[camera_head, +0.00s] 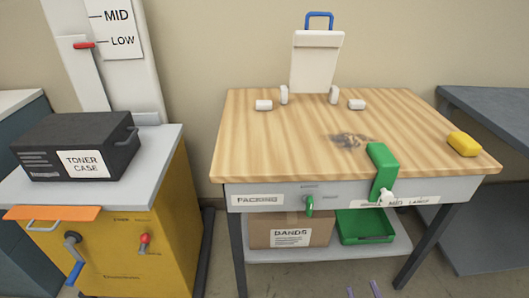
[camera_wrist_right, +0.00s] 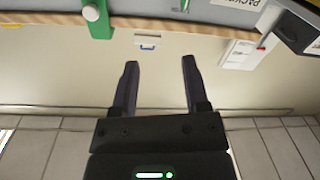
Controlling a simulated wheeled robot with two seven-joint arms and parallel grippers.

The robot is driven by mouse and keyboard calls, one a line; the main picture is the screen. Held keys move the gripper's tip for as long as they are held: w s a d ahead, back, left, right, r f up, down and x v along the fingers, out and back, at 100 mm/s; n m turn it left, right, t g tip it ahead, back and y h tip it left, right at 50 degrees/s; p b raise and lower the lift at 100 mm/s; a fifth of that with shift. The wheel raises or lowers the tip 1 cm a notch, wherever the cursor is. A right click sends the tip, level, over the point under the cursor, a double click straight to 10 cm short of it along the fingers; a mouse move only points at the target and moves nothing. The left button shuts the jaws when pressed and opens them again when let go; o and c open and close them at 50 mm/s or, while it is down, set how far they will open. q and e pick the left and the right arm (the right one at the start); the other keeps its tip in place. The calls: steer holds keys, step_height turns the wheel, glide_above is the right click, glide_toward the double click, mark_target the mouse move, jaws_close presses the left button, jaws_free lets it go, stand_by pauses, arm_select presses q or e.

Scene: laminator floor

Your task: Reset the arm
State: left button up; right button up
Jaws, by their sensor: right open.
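My right gripper (camera_head: 362,291) shows only as two purple fingertips at the bottom edge of the head view, low in front of the packing table (camera_head: 270,130). In the right wrist view its jaws (camera_wrist_right: 158,75) are spread apart with nothing between them. A green block-shaped part (camera_head: 382,160) hangs over the table's front edge beside a white pointer and a size scale; it also shows in the wrist view (camera_wrist_right: 97,15), apart from the fingers. My left gripper is not in view.
At left is a yellow cabinet (camera_head: 150,225) with a toner case (camera_head: 80,145) and a red lever (camera_head: 84,45) at LOW.

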steer(key=d+r+n+g+y, duration=0.1)
steer(key=d+r+n, duration=0.3)
steer(key=d, duration=0.7)
steer(key=s+d+f+m+g+h, duration=0.1)
steer(key=s+d+f+g+h, duration=0.3)
steer(key=s+f, duration=0.45)
steer(key=s+d+f+m+g+h, duration=0.1)
steer(key=s+d+f+g, duration=0.4)
steer(key=s+f, duration=0.35)
steer(key=s+d+f+m+g+h, duration=0.1)
steer(key=s+d+f+g+h, duration=0.2)
steer(key=s, duration=0.7)
steer(key=s+d+f+g, duration=0.1)
steer(key=s+d+g, duration=0.1)
steer(key=s+g, duration=0.6)
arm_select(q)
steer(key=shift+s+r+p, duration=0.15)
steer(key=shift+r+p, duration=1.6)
arm_select(e)
steer(key=s+a+f+m+t+y, duration=0.1)
steer(key=a+f+y, duration=0.1)
steer(key=a, duration=1)
steer(key=s+a+f+m+t+y, duration=0.1)
steer(key=s+a+y, duration=0.1)
steer(key=a, duration=1)
steer(key=shift+s+f+y, duration=0.2)
steer(key=shift+f+y, duration=0.1)
steer(key=shift+f, duration=0.05)
